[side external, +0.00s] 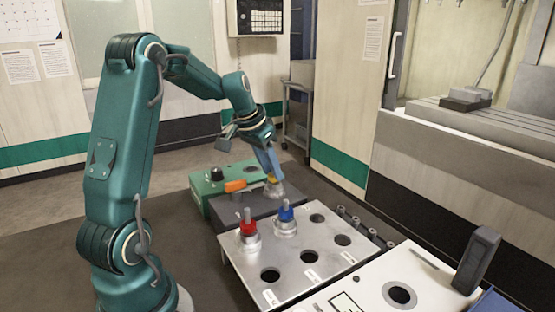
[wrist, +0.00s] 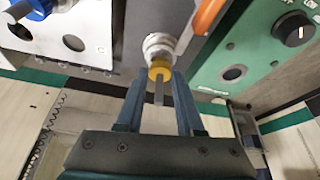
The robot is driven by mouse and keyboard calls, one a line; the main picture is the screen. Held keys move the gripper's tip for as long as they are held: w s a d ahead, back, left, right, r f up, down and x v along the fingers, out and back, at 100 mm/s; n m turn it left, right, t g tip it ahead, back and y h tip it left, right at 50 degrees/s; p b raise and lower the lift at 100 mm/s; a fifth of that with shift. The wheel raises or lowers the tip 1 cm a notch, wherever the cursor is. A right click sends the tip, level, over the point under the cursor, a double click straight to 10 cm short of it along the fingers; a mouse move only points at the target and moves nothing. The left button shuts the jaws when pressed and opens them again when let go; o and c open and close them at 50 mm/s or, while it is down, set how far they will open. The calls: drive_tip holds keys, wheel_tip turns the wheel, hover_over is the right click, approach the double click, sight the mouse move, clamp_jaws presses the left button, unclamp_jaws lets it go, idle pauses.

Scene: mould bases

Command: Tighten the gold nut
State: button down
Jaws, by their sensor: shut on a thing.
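The gold nut (wrist: 160,69) shows in the wrist view between the tips of my gripper (wrist: 159,78), with a thin grey shank running through it towards the camera. The nut sits at the end of a silver holder (wrist: 158,46). In the side view the fingers of my gripper (side external: 269,172) come down onto this silver holder (side external: 275,190), which stands at the dark grey block (side external: 240,204). The fingers are shut on the gold nut and mostly hide it there. I cannot tell how far the nut is threaded on.
An orange handle (side external: 235,186) lies close left of the holder, beside a green box (side external: 206,184) with a black knob. A silver plate (side external: 240,262) in front bears holders with a red nut (side external: 248,227) and a blue nut (side external: 286,214), plus several empty holes.

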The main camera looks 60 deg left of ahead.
drive_tip(key=m, duration=0.1)
drive_tip(key=m+h, duration=0.1)
drive_tip(key=m, duration=0.1)
drive_tip(key=shift+a+m+h, duration=0.25)
drive_tip(key=shift+m+h, duration=0.05)
drive_tip(key=shift+a+m+h, duration=0.1)
drive_tip(key=shift+m+h, duration=0.5)
drive_tip(key=shift+m, duration=1.3)
drive_tip(key=c, duration=0.5)
unclamp_jaws()
drive_tip(key=shift+v, duration=2.6)
drive_tip(key=shift+w, duration=0.15)
